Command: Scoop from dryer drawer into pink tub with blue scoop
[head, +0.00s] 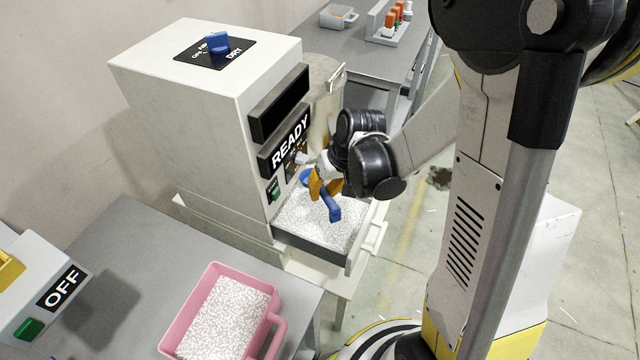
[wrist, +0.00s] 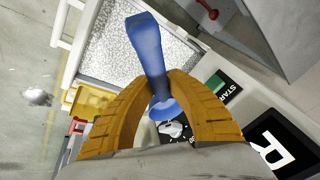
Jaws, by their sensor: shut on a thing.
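The blue scoop (head: 331,205) is held in my gripper (head: 318,186) above the open dryer drawer (head: 310,245). The drawer is filled with white granules. In the wrist view my gripper (wrist: 160,95) has its orange fingers shut on the blue scoop (wrist: 148,45), whose one end points over the drawer of granules (wrist: 115,45). Whether the scoop touches the granules or carries any is not clear. The pink tub (head: 180,325) stands on the grey table at the lower left of the drawer and holds many white granules.
The dryer (head: 190,110) has a READY sign and a blue knob (head: 217,43) on top. A machine with an OFF sign (head: 62,287) stands at the left. A grey bench (head: 365,45) at the back holds a small bin (head: 338,17) and a bottle rack (head: 385,32).

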